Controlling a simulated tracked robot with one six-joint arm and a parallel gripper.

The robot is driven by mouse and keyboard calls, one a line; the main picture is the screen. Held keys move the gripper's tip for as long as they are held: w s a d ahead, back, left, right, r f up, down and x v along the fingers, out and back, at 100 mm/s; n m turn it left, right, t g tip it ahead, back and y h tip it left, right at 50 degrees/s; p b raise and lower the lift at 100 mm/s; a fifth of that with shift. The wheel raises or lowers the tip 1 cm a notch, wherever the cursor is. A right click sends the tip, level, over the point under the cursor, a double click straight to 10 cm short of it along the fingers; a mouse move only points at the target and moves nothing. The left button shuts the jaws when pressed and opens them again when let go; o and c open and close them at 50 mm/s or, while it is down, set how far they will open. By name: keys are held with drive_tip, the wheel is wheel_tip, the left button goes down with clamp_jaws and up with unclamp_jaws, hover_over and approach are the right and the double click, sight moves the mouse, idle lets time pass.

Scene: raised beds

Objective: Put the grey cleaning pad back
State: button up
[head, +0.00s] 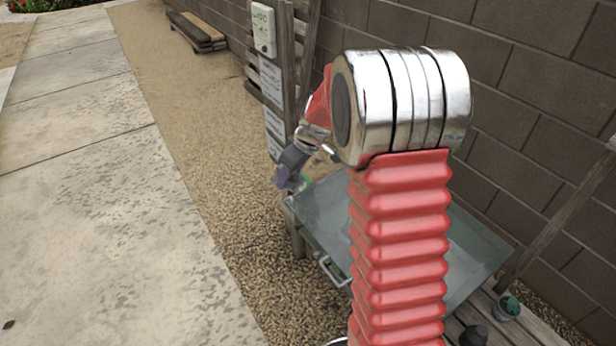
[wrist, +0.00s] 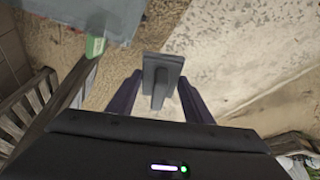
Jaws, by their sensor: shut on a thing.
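In the wrist view, the dark purple fingers of my gripper (wrist: 159,80) are on either side of the grey cleaning pad (wrist: 164,64), a flat dark-grey rectangle with a narrow handle between the fingers. My gripper is shut on it, and the pad is held in the air above the ground. The pad cannot be made out clearly in the head view.
A grey tabletop or tray (head: 462,246) stands by the block wall, largely hidden by my arm. It also shows in the wrist view (wrist: 55,15), with a green-and-white object (wrist: 95,46) at its edge. A wooden post with a white device (head: 263,29) stands behind. Gravel and paving lie left.

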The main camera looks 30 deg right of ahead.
drive_tip(key=s+a+r+m+h, duration=0.2)
drive_tip(key=a+r+m, duration=0.3)
drive_tip(key=a, duration=0.6)
drive_tip(key=shift+s+r+m+t, duration=0.25)
drive_tip(key=shift+s+m+t, duration=0.05)
drive_tip(key=shift+s, duration=0.25)
drive_tip(key=shift+s+a, duration=0.1)
